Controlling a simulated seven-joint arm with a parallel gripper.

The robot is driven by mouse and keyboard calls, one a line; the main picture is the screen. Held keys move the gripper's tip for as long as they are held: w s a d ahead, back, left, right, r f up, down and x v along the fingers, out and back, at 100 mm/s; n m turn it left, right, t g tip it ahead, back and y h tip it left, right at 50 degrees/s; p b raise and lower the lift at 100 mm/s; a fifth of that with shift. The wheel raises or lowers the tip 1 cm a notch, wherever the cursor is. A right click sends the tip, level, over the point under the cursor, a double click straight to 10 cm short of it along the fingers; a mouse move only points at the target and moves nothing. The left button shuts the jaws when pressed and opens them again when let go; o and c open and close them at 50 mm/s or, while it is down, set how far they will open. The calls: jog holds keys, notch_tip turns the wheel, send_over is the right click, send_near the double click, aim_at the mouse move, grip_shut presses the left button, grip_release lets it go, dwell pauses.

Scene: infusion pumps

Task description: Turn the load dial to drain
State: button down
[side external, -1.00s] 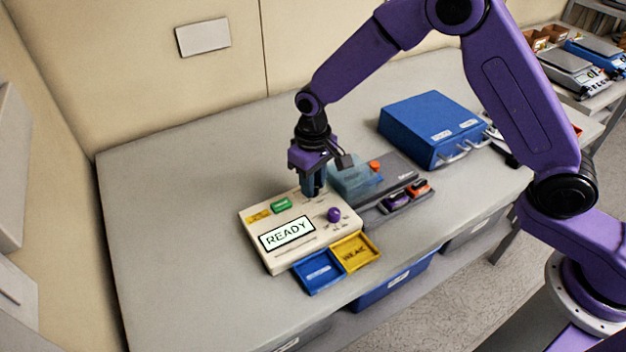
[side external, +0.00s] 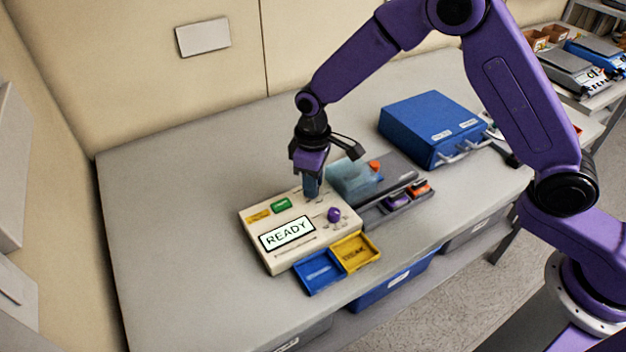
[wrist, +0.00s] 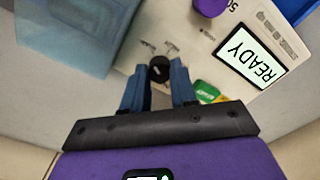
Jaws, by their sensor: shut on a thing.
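The cream pump console (side external: 270,252) lies on the bench, its screen (side external: 287,233) reading READY. In the wrist view, a small black dial (wrist: 160,69) with markings around it sits between the two blue fingertips of my gripper (wrist: 159,76). My gripper (side external: 312,192) points down at the console's back right corner and is shut on this dial. In the side view the fingers hide the dial. A purple knob (side external: 334,214) sits nearer the front right of the console and also shows in the wrist view (wrist: 210,6). The dial's label is too small to read.
A translucent blue-green box (side external: 350,180) stands close to my gripper's right. A blue case (side external: 432,125) is further back.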

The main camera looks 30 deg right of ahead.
jog(key=shift+w, duration=0.1)
jog(key=c, duration=0.9)
grip_release()
notch_tip(320, 180, up, 18)
jog(key=shift+f, duration=0.25)
jog(key=s+d+f+n, duration=0.1)
jog(key=s+d, duration=0.5)
jog(key=s, duration=0.4)
jog(key=s+d+f+n, duration=0.1)
jog(key=s+d, duration=0.5)
jog(key=s, duration=0.4)
jog(key=s+d+f+n, duration=0.1)
jog(key=s+d+n, duration=0.1)
jog(key=s+d, duration=0.5)
jog(key=shift+s+f, duration=0.2)
jog(key=shift+s, duration=0.85)
jog(key=shift+s+f, duration=0.2)
jog(key=shift+s, duration=0.85)
